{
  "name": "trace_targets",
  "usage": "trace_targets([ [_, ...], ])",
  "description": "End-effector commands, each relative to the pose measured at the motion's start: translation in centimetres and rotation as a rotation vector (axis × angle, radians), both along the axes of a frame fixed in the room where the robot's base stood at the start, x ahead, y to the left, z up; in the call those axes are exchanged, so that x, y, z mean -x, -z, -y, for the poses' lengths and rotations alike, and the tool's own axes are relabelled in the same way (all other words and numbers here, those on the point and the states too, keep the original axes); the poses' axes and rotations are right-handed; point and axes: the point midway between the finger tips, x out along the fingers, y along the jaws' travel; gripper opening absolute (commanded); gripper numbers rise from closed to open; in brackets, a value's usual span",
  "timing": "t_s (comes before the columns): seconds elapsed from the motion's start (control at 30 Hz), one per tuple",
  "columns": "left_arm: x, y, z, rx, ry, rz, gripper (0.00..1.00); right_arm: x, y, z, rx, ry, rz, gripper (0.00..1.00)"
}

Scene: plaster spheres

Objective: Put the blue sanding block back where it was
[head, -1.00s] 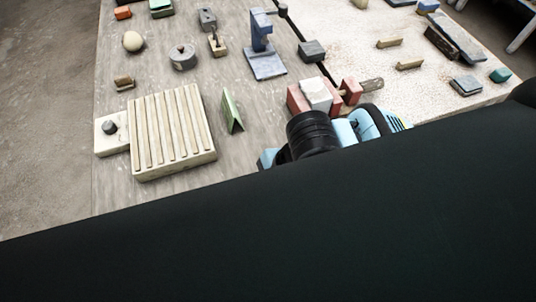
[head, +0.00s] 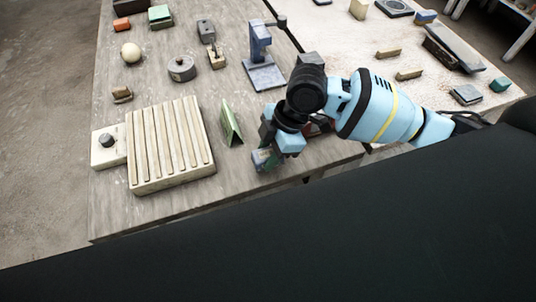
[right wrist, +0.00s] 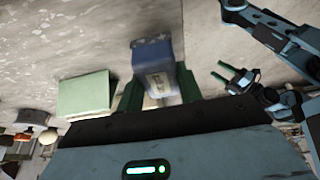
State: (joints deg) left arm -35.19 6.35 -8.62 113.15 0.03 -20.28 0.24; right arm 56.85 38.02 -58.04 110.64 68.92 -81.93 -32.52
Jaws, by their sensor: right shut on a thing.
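The blue sanding block (right wrist: 150,54) shows in the right wrist view between the dark green fingers of my right gripper (right wrist: 157,95), which is shut on it. It has a blue top and a paler face with a mark. In the head view my right gripper (head: 267,157) points down near the table's front edge, right of the green tent-shaped piece (head: 231,124); the block is hard to make out there. My left gripper (right wrist: 232,78) shows at the right of the right wrist view, its green fingers apart and empty.
A slatted cream board (head: 172,146) lies left of the green piece. A blue stand (head: 263,62) rises behind my right gripper. A grey round weight (head: 181,68) and a pale ball (head: 131,53) stand farther back. Bare wood (head: 215,190) lies along the front edge.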

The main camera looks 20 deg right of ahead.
Motion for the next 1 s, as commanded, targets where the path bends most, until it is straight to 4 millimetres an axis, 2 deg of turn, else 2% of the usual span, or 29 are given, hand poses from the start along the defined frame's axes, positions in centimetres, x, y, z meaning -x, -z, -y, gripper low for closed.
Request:
trace_targets([
  [0.3,0.1,0.1,-0.2,-0.005,0.007,-0.002,0.54,-1.0,0.0,0.3,-0.001,0.002,0.001,0.10],
  [0.57,0.1,0.1,-0.2,-0.007,0.010,0.000,0.54,-1.0,3.4,0.4,0.000,-0.001,0.001,0.10],
  [0.97,0.1,0.2,-0.2,-0.007,0.009,-0.003,0.54,-1.0,3.9,0.4,0.000,-0.001,0.001,0.10],
  [1.0,0.1,0.2,-0.2,-0.007,0.009,-0.003,0.54,-1.0,3.9,0.4,0.000,0.000,0.002,0.40],
])
